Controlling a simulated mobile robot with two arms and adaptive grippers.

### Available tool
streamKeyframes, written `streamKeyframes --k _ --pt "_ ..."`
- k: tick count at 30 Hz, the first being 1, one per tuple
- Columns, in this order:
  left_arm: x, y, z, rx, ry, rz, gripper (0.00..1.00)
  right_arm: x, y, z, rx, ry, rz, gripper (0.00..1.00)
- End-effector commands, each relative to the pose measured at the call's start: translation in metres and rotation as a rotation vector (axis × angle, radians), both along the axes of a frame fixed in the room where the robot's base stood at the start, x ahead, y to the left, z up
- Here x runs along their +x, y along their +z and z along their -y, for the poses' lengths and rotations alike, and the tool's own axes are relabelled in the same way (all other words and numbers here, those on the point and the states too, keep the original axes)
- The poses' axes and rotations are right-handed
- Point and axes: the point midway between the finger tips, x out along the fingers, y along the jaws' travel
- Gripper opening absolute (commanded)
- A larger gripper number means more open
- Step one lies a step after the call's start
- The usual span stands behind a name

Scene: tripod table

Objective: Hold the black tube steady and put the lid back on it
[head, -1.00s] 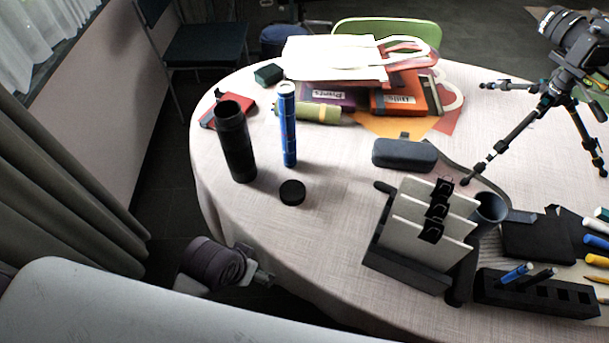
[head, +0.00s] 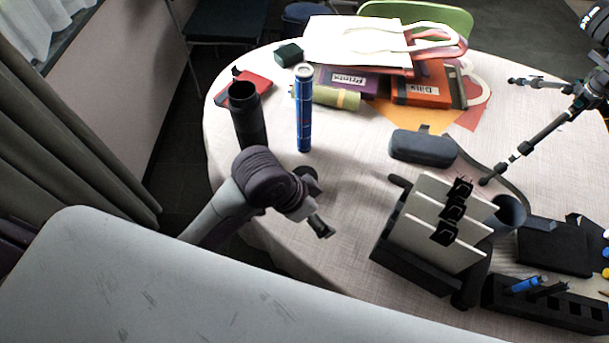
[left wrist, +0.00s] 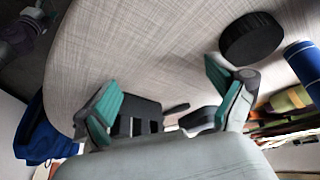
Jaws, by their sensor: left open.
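The black tube (head: 247,112) stands upright at the table's left side with its top open. Its lower part is hidden behind my left arm. The round black lid (head: 310,176) lies on the table right of the tube, partly hidden by my left gripper (head: 317,213). In the left wrist view the lid (left wrist: 252,38) lies flat, just beyond the right finger and outside the jaws. My left gripper (left wrist: 162,75) is open and empty over the table near its front left edge.
A blue tube (head: 303,110) stands upright right of the black tube. A red item (head: 257,83), a green roll (head: 335,97) and books lie behind. A file holder (head: 415,255) and dark case (head: 422,147) are to the right. Bare cloth (head: 350,200) lies between.

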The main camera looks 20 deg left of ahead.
Motion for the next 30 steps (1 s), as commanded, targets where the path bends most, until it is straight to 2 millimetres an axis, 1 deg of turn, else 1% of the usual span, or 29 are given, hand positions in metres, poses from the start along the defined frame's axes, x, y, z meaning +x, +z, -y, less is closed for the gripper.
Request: streamKeyframes --k 1,4,7,10,15,21,25,30 --pt "0.011 0.008 0.006 0.015 -0.069 0.015 0.94 0.000 0.000 0.000 0.000 0.000 0.000 0.64" --pt "0.022 0.020 0.017 0.050 -0.204 0.020 0.94 0.000 0.000 0.000 0.000 0.000 0.001 0.64" --pt "0.033 0.031 0.019 0.101 -0.325 0.016 0.94 0.001 0.000 -0.001 0.001 0.000 0.001 0.64" --pt "0.044 0.042 0.016 0.163 -0.428 0.004 0.94 0.001 0.000 -0.001 0.001 0.000 0.002 0.64" --pt "0.064 0.064 -0.005 0.285 -0.558 -0.037 0.94 0.002 0.000 -0.001 0.002 0.000 0.003 0.64" --pt "0.083 0.091 -0.036 0.396 -0.629 -0.099 0.94 0.002 0.000 -0.001 0.002 -0.001 0.003 0.64" --pt "0.089 0.104 -0.049 0.433 -0.647 -0.127 0.94 0.002 -0.001 -0.001 0.002 -0.001 0.004 0.64" --pt "0.092 0.110 -0.056 0.449 -0.652 -0.143 0.94 0.002 0.000 -0.001 0.002 -0.001 0.004 0.64"
